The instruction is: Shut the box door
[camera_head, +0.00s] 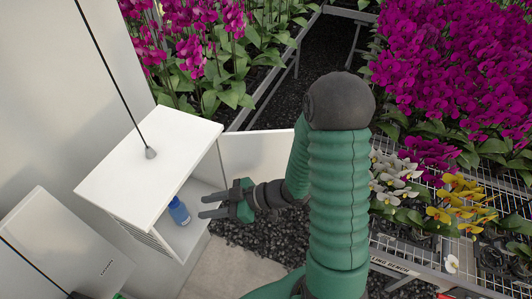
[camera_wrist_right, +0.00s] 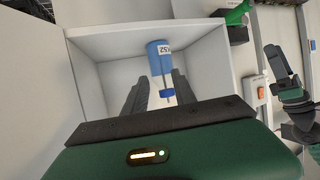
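The white box (camera_head: 150,160) stands against the pale wall at the left, its front open. Its door looks to be the white panel (camera_head: 260,150) standing out to the right of the box, behind my right arm. A blue bottle (camera_head: 179,211) stands inside; in the right wrist view the bottle (camera_wrist_right: 158,58) appears upside down with a label. My right gripper (camera_head: 203,206) is at the opening, its two fingers apart and pointing in. A dark and green arm part (camera_wrist_right: 295,95), perhaps my left, shows at the right edge.
A second white cabinet (camera_head: 60,245) stands at lower left. A unit with an orange switch (camera_wrist_right: 261,93) shows in the wrist view. Magenta orchids (camera_head: 450,65) fill benches behind and right; a wire-mesh bench (camera_head: 410,245) is close at right. Dark gravel (camera_head: 255,235) lies below.

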